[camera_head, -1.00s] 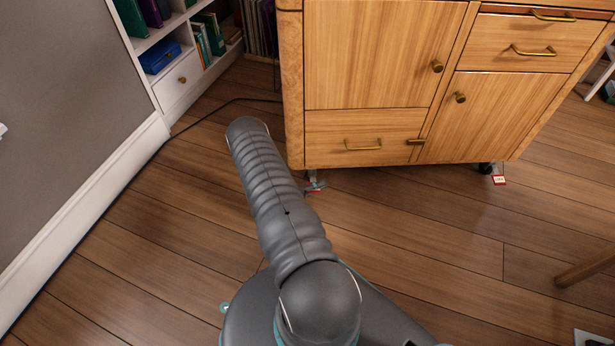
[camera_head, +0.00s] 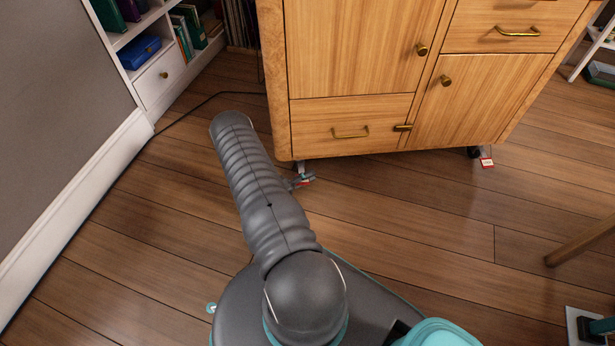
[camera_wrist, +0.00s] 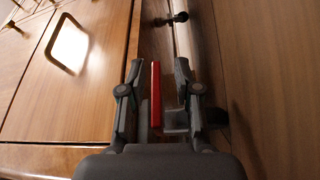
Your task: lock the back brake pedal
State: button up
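A wooden cabinet (camera_head: 345,110) stands on casters on the floor. A small red pedal (camera_head: 304,179) shows low at its near left corner in the head view. In the wrist view a narrow red pedal (camera_wrist: 155,94) stands between the two fingers of my gripper (camera_wrist: 157,80), with a gap on each side. The fingers are apart and not closed on it. In the head view my arm hides most of the gripper's surroundings. A second red pedal with a white label (camera_head: 487,162) is at the right caster. I cannot tell which one is the back pedal.
A white bookcase (camera_head: 165,75) and a grey wall (camera_head: 50,100) are on the left. A dark cable (camera_head: 195,108) runs along the floor. A wooden leg (camera_head: 580,243) stands at the right. The floor between is clear. Another caster (camera_wrist: 180,17) shows farther along the cabinet.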

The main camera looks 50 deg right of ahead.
jog(key=v, duration=1.2)
dwell(0.5)
jog(key=w+a+r+y+p, duration=0.1)
jog(key=w+a+r+y, duration=0.15)
jog(key=r, duration=0.95)
jog(key=w+a+r+t+y+p, duration=0.1)
jog(key=a+r+y+p, duration=0.2)
jog(key=r, duration=0.9)
jog(key=w+a+r+y, duration=0.1)
jog(key=a+r+y, duration=0.25)
jog(key=r, duration=0.75)
jog(key=s+a+r+n+t+y+p, duration=0.2)
jog(key=s+a+r+t, duration=0.4)
jog(key=a+r, duration=0.4)
jog(key=s+a+r+n+t+y+p, duration=0.3)
jog(key=s+a+r, duration=0.6)
jog(key=r, duration=0.8)
jog(key=a+n+t+y, duration=0.2)
jog(key=t+y, duration=0.1)
jog(key=t, duration=0.1)
jog(key=shift+s+a+n, duration=0.25)
jog(key=shift+s+n, duration=0.05)
